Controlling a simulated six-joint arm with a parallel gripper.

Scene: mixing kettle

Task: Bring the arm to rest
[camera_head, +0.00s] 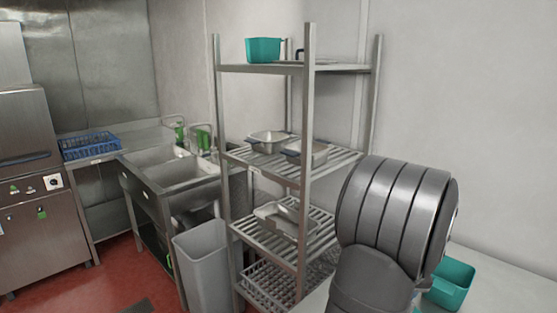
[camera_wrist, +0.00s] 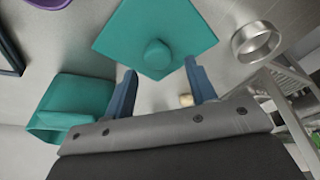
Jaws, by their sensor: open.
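My gripper (camera_wrist: 160,68) shows in the wrist view with its two blue fingers apart. The gap between them is wide, and nothing is clamped in it. A square teal lid (camera_wrist: 188,32) with a round knob (camera_wrist: 157,53) lies beyond the fingertips. The picture does not settle how far the fingers are from it. A teal container (camera_wrist: 62,97) is to the left of the fingers. In the head view my arm fills the lower right, and the gripper is hidden there. A teal container (camera_head: 453,280) shows beside it.
In the wrist view a metal ring (camera_wrist: 238,45) is at upper right and a small beige object (camera_wrist: 186,100) is near the right finger. In the head view a metal shelf rack (camera_head: 308,190) stands left of my arm. A grey bin (camera_head: 203,265) and sinks (camera_head: 170,172) are farther left.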

